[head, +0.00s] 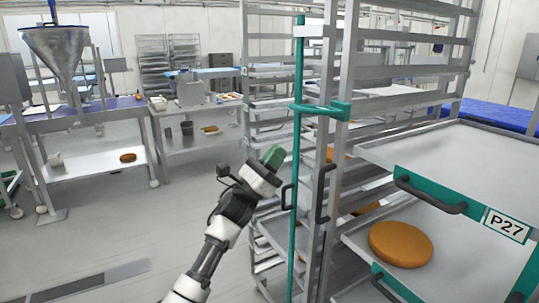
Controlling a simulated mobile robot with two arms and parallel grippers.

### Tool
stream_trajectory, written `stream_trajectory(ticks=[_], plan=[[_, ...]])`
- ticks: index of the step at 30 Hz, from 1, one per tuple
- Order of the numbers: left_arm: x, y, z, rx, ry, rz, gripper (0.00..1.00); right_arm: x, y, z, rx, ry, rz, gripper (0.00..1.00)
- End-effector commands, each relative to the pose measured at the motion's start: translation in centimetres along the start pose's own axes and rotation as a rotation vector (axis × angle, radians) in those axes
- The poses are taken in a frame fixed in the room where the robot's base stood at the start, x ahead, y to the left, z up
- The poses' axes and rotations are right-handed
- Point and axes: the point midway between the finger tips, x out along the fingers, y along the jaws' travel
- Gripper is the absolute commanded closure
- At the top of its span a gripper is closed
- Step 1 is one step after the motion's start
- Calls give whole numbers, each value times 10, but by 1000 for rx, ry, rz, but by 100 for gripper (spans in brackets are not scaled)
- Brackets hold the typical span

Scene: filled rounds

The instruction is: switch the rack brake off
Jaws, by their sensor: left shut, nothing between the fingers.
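A tall metal rack (343,100) stands right of centre. A teal vertical rod (298,165) runs down its near-left side, with a teal crosspiece (322,110) at upper height. I cannot tell which part is the rack brake. My left gripper (273,156) is just left of the rod, below the crosspiece. It is shut and empty, with green at its tip. It appears apart from the rod, though the depth gap is hard to judge. My right gripper is not in view.
Trays with teal fronts and black handles stick out at the right, one labelled P27 (506,225). A round orange-brown item (400,244) lies on the lower tray. A hopper (62,50) and a worktable (100,108) stand at the left. The grey floor between is clear.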

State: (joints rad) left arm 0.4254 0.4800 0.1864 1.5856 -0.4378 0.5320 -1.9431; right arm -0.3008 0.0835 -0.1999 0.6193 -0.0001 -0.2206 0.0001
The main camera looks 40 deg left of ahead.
Motion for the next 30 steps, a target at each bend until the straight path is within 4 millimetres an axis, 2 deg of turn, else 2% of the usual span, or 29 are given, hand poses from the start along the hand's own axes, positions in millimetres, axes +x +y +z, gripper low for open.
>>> stream_trajectory(ticks=[1, 3, 7, 9, 16, 30], plan=[[18, 0, 5, -1, -2, 0, 100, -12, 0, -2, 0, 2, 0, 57], [33, 0, 5, -1, -2, 0, 100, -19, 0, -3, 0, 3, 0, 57], [58, 0, 4, -2, -2, 0, 100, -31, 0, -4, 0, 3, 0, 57], [65, 0, 15, 1, 0, -1, 100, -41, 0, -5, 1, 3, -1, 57], [78, 0, 28, 0, 0, 0, 100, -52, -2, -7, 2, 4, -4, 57], [78, 0, 29, 0, 3, 0, 100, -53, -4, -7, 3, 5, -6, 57]])
